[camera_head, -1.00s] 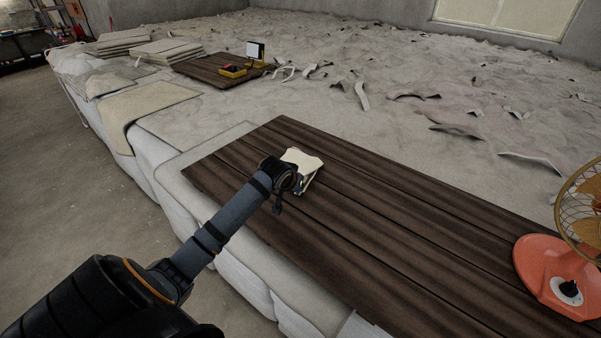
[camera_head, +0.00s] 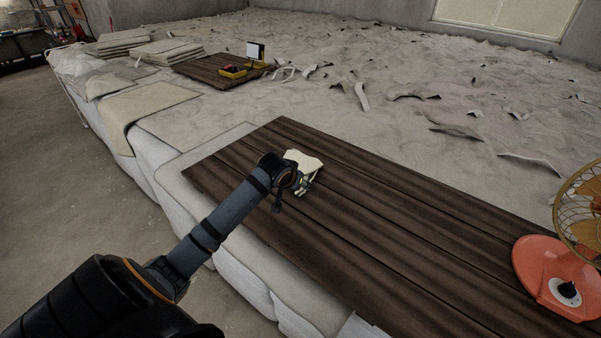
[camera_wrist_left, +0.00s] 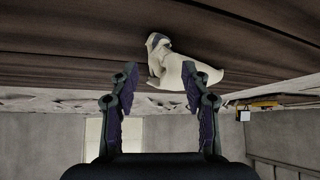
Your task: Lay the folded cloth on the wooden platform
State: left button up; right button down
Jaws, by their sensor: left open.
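The folded cloth (camera_head: 304,160) is a small cream bundle on the dark wooden platform (camera_head: 400,225), near its left half. My left gripper (camera_head: 303,184) is at the cloth's near side, partly hidden by my wrist in the head view. In the left wrist view, which appears upside down, the gripper (camera_wrist_left: 160,72) has its two fingers spread apart. The cloth (camera_wrist_left: 205,75) shows there beyond the fingertips, crumpled against the wood (camera_wrist_left: 80,40). Whether a finger still touches it I cannot tell. My right gripper is not in view.
An orange fan (camera_head: 545,270) stands at the platform's right end. A smaller dark board (camera_head: 215,72) with a yellow work light (camera_head: 233,72) lies at the back left. Stacked panels (camera_head: 163,50) are beside it. The platform is clear between cloth and fan.

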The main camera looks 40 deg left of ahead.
pick_arm(q)
jog(key=s+d+r, duration=0.1)
jog(key=s+r, duration=0.2)
jog(key=r, duration=0.5)
jog(key=shift+d, duration=0.4)
jog(key=shift+w+f, duration=0.1)
jog(key=shift+w, duration=0.1)
jog(key=c, duration=0.3)
jog(key=w, duration=0.2)
jog(key=w+a+f, duration=0.2)
jog(key=w, duration=0.1)
jog(key=shift+w+a+f, duration=0.1)
jog(key=shift+w+f, duration=0.15)
jog(key=shift+w, duration=0.05)
grip_shut()
notch_tip(320, 180, down, 2)
jog(key=shift+f, duration=0.4)
jog(key=shift+s, duration=0.15)
